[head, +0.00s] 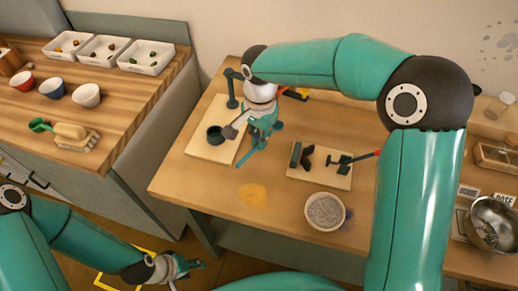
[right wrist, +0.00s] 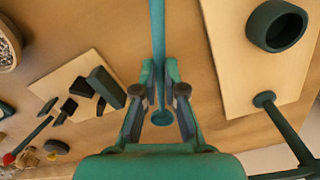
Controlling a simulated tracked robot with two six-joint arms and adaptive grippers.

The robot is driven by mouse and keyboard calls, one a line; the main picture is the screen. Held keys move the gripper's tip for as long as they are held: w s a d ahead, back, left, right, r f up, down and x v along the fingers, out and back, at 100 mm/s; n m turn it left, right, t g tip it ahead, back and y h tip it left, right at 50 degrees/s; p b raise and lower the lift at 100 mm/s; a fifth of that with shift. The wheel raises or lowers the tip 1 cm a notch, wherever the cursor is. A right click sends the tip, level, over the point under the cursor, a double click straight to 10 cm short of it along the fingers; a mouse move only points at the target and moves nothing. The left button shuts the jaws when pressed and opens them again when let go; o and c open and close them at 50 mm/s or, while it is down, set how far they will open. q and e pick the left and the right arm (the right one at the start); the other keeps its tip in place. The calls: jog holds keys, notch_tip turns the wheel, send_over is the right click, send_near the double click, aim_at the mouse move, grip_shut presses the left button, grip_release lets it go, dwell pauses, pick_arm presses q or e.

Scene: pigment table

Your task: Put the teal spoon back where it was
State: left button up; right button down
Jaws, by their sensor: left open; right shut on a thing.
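The teal spoon (right wrist: 157,35) is held between the fingers of my right gripper (right wrist: 159,92). In the head view its thin blue-teal handle (head: 246,158) slants down to the left from that gripper (head: 262,137), above the wooden table. In the right wrist view a small rounded end shows between the fingers. My right gripper is just right of a pale board (head: 203,150) with a dark cup (head: 215,136) and a dark teal post (head: 232,91). My left gripper (head: 190,266) is open and empty, low at the left, away from the table.
A second board (head: 318,178) holds black blocks and a red-tipped tool. A bowl of grey grains (head: 325,212) stands at the table's front, beside a yellow powder patch (head: 253,194). A metal bowl (head: 491,225) is at the right. The left counter (head: 110,115) carries bowls, trays and a brush.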

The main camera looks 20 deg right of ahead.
aim_at(259, 157)
jog(key=shift+f, duration=2.4)
jog(key=c, duration=1.3)
grip_release()
jog(key=shift+f, duration=0.1)
jog(key=shift+o, duration=0.2)
notch_tip(259, 157, up, 12)
jog(key=shift+d+r, duration=0.1)
